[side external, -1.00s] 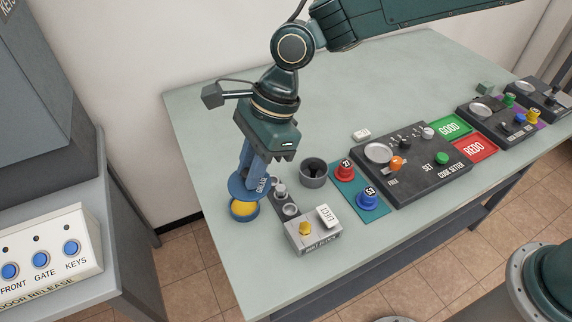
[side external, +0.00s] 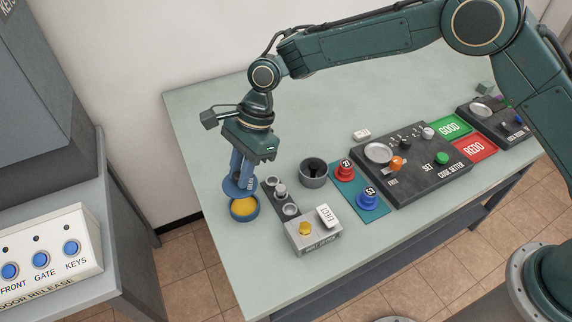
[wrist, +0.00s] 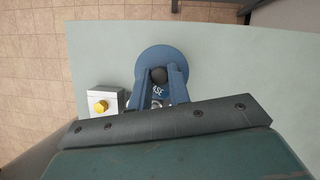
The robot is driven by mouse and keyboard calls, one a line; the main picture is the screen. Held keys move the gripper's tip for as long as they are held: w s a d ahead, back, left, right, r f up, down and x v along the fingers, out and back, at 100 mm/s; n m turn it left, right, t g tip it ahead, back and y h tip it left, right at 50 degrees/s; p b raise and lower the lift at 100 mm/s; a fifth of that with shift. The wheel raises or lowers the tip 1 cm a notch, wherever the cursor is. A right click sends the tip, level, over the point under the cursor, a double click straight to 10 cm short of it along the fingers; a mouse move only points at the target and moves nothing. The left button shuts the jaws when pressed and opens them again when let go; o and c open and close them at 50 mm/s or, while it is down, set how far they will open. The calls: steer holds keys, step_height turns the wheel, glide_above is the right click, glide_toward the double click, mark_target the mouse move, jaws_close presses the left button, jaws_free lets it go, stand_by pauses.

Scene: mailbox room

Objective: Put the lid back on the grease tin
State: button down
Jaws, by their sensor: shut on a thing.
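The grease tin (side external: 244,209) is a small blue open tin with yellow grease, near the table's left edge in the side view. My gripper (side external: 242,178) points down and is shut on the lid's knob. The lid (side external: 232,190) is a flat blue disc that appears just above and behind the tin's far rim, with the yellow grease showing in front of it. I cannot tell how large the gap is. In the wrist view the lid (wrist: 163,58) with its dark knob (wrist: 158,75) lies between my gripper's fingers (wrist: 160,82); the tin is hidden there.
A grey box with a yellow knob (side external: 305,229) and a dark strip with several small metal parts (side external: 280,192) stand right of the tin. A dark cup (side external: 313,172) and the code setter panel (side external: 420,160) lie farther right. The table behind is clear.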

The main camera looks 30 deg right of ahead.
steer(key=shift+f, duration=0.2)
steer(key=shift+f, duration=3)
steer(key=shift+f, duration=0.15)
stand_by(0.4)
steer(key=c, duration=0.7)
jaws_free()
steer(key=shift+c, duration=0.2)
steer(key=shift+r, duration=3.5)
